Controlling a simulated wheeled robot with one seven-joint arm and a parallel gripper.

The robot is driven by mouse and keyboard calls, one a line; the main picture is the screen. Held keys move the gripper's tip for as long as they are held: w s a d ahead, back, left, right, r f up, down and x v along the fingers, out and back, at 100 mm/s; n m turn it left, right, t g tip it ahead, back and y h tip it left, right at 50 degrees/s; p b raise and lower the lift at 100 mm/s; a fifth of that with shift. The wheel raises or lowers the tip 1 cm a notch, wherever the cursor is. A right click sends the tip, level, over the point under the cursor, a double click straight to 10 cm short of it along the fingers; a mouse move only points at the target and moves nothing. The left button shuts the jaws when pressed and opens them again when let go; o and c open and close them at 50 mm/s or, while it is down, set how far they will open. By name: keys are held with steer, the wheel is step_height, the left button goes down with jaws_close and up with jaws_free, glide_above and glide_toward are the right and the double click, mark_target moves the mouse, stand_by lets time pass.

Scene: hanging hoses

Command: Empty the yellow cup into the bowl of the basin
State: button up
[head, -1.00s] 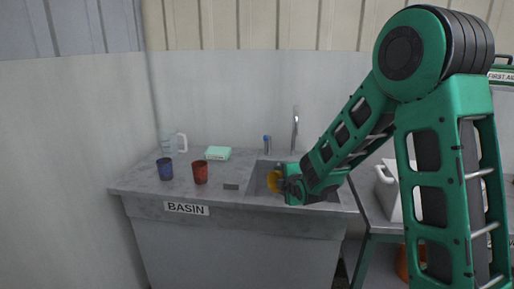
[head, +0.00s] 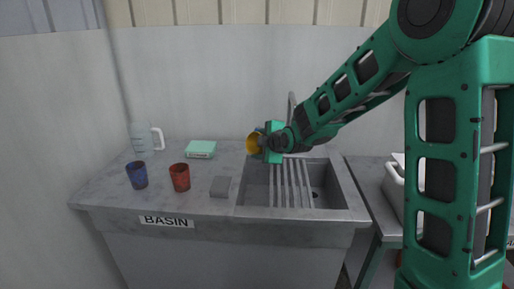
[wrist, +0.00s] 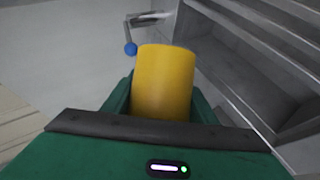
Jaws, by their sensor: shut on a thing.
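The yellow cup (head: 254,143) is held in my gripper (head: 265,143), above the back left part of the basin's sink. In the head view the cup lies on its side with its mouth to the left. The wrist view shows the cup (wrist: 165,82) between my gripper's fingers (wrist: 163,98). I cannot see whether anything is inside it. The basin (head: 110,195) is a grey counter with a sunken bowl (head: 325,190) on the right, with a drain and a ribbed part on its left.
A blue cup (head: 137,175) and a red cup (head: 180,178) stand on the counter at left. A clear jug (head: 140,138), a green box (head: 201,149) and a grey block (head: 220,187) are also there. A tap (head: 291,105) rises behind the bowl.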

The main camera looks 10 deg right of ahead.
mark_target(255, 135)
steer(key=r+m+y, duration=0.1)
steer(key=r+m+g+y, duration=0.1)
steer(key=a+r+m, duration=0.1)
steer(key=shift+s+r+y, duration=0.2)
steer(key=shift+s+y, duration=0.05)
steer(key=shift+y, duration=0.15)
steer(key=shift+a+r+m+g+y, duration=0.1)
steer(key=shift+r+m+g+y, duration=0.4)
steer(key=shift+r+m+y, duration=0.45)
steer(key=r+m+y, duration=0.2)
steer(key=shift+s+a+m+g+y, duration=0.2)
steer(key=shift+a+m+g+y, duration=0.05)
steer(key=shift+a+g+y, duration=0.15)
steer(key=shift+d, duration=0.1)
